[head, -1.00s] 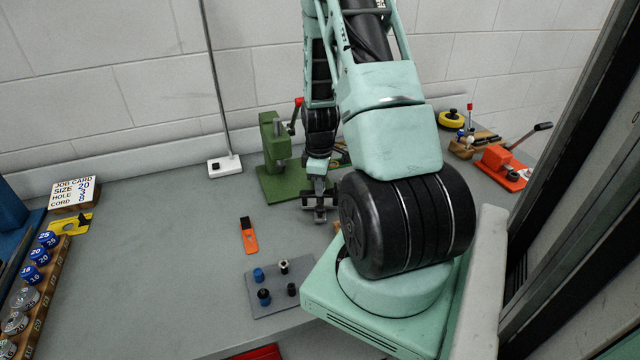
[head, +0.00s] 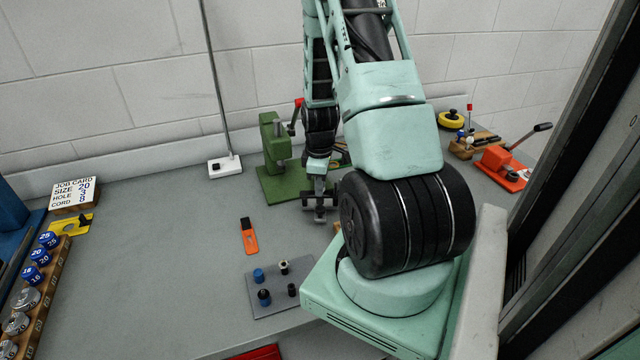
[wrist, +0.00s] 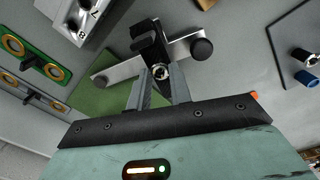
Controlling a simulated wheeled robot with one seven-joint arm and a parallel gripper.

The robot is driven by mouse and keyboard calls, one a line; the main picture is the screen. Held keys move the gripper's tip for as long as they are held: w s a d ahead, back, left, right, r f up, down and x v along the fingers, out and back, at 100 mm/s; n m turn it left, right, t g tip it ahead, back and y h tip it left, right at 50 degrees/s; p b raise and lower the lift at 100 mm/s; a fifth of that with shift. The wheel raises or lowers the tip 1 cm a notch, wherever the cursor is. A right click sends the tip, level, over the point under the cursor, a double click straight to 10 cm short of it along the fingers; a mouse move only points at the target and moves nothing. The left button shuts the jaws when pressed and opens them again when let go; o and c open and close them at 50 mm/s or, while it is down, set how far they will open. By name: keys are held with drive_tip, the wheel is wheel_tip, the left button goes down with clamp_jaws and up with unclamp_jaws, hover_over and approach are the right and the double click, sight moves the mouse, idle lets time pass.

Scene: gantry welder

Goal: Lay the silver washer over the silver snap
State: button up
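The silver snap (head: 284,265) stands on a small grey plate (head: 273,300), beside blue and black pieces. In the wrist view a silver-topped dark snap (wrist: 298,54) shows at the right edge. My gripper (wrist: 160,72) points down with its two fingers apart. A small silver ring-like piece lies between the fingertips in the picture; I cannot tell whether it is the silver washer or part of the fixture below. That fixture (wrist: 190,45) has a silver bar with black knobs and a dark upright. In the head view my arm hides much of this spot.
A green press (head: 272,145) stands behind the fixture. An orange tool (head: 249,238) lies left of it. A green board with gold rings (wrist: 48,68) is at left in the wrist view. An orange lever press (head: 500,170) stands far right. The left-middle bench is clear.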

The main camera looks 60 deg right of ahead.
drive_tip(key=o, duration=0.4)
drive_tip(key=shift+c, duration=0.2)
drive_tip(key=shift+r, duration=0.1)
wheel_tip(320, 180, up, 17)
drive_tip(key=b, duration=0.2)
drive_tip(key=shift+a, duration=0.3)
drive_tip(key=shift+s, duration=0.15)
